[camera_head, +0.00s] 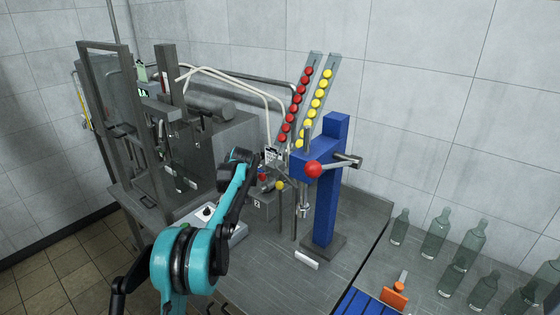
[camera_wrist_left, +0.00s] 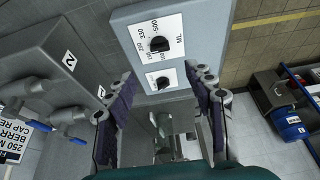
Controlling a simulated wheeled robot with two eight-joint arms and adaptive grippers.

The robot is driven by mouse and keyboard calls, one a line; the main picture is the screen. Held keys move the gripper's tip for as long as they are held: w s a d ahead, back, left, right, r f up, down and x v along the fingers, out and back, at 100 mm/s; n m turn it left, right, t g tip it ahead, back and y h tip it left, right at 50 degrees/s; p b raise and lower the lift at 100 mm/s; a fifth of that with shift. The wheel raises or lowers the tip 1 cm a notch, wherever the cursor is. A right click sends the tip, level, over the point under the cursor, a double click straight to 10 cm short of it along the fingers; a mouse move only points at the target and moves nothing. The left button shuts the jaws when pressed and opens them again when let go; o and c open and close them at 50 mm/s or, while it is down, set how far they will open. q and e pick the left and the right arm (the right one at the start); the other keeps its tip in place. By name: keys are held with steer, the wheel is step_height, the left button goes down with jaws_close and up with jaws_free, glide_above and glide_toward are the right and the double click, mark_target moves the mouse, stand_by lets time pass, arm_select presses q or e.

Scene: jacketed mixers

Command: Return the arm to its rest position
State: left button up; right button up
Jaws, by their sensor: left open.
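My left arm (camera_head: 190,262) comes in from the lower left in the head view, teal and black, bent and raised in front of the machine. In that view I cannot clearly make out its gripper. In the left wrist view my left gripper (camera_wrist_left: 158,78) is open, with two dark fingers spread apart and nothing between them. A grey control box (camera_wrist_left: 200,22) with two black knobs on white labelled dials lies beyond the fingertips. I cannot tell whether the fingers touch it. My right gripper is not in view.
A blue stand (camera_head: 328,195) with a red-knobbed lever is right of the arm. Rails of red caps (camera_head: 295,104) and yellow caps (camera_head: 315,106) slope behind. Glass bottles (camera_head: 436,236) and an orange tool (camera_head: 396,292) are at right. A grey block marked 2 (camera_wrist_left: 52,60) is left in the wrist view.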

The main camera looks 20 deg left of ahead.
arm_select(q)
steer(key=s+d+r+m+t+h+b, duration=0.1)
steer(key=s+d+r+m+t, duration=0.1)
steer(key=s+d+r+m, duration=0.4)
steer(key=s+d+r+m+t+h+b, duration=0.1)
steer(key=s+d+r, duration=0.1)
steer(key=s+d, duration=0.75)
steer(key=s+d+f+m+t, duration=0.1)
steer(key=s+d+f+m, duration=0.1)
steer(key=s, duration=0.5)
steer(key=s+d+f+m+h+b, duration=0.1)
steer(key=s+d+f+m, duration=0.1)
steer(key=s, duration=0.5)
steer(key=s+d+f+m+t+h, duration=0.1)
steer(key=s+d+f+m, duration=0.1)
steer(key=s+f, duration=0.3)
steer(key=shift+s+d+m+t, duration=0.3)
steer(key=shift+s+d, duration=0.5)
steer(key=shift+s, duration=0.4)
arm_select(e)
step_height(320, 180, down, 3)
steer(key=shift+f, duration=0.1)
arm_select(q)
steer(key=shift+f, duration=0.1)
